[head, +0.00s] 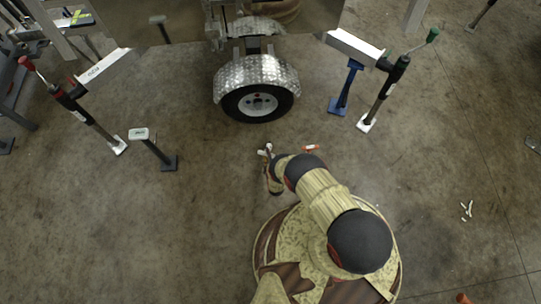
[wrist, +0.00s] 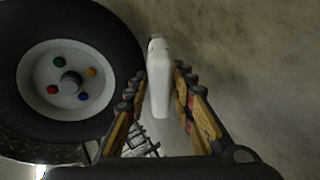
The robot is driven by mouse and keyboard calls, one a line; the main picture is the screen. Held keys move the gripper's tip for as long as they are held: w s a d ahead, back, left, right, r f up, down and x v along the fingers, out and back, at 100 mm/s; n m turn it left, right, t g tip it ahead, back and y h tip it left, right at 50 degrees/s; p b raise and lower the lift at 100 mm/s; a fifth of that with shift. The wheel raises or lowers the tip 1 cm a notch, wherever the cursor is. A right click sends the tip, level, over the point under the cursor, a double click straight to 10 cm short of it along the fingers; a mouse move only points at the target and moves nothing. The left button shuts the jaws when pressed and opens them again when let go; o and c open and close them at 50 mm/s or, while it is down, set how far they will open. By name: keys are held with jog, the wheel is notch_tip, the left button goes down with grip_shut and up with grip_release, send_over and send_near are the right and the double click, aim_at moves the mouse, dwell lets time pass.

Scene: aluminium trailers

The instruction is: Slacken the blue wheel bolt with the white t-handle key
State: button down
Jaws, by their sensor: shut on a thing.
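The blue wheel bolt (wrist: 84,96) sits at the lower right of the white wheel hub (wrist: 67,80) in the wrist view. Green (wrist: 58,62), orange (wrist: 91,72) and red (wrist: 52,89) bolts share the hub. My gripper (wrist: 160,78) is shut on the white t-handle key (wrist: 159,90), whose pale body lies between the fingers, right of the tyre. The key is apart from the blue bolt. In the head view my gripper (head: 268,156) is in front of the wheel (head: 257,102), with a bit of white showing; the blue bolt is too small to tell there.
A metal fender (head: 256,72) covers the wheel's top. Jack legs stand at left (head: 95,128) and right (head: 380,103), with a blue stand (head: 345,90) beside the right one. The floor between wheel and gripper looks clear.

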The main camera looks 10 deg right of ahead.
jog(key=shift+w+a+r+n+t+y, duration=0.15)
jog(key=shift+w+a+r+n+y, duration=0.1)
jog(key=shift+w+a, duration=0.15)
jog(key=shift+w+a+r+n+t+y, duration=0.1)
jog(key=shift+w+a+n+t+y, duration=0.05)
jog(key=shift+w+a+n, duration=0.15)
jog(key=w+a+r+n+t+y, duration=0.1)
jog(key=w+a+r+n+y, duration=0.1)
jog(key=r, duration=0.5)
jog(key=w+a+r+n+t+y, duration=0.2)
jog(key=w+a+r, duration=0.2)
jog(key=w+r, duration=0.2)
jog(key=shift+w+r, duration=0.4)
jog(key=shift+r, duration=0.4)
jog(key=shift+a, duration=0.1)
jog(key=shift+w, duration=0.2)
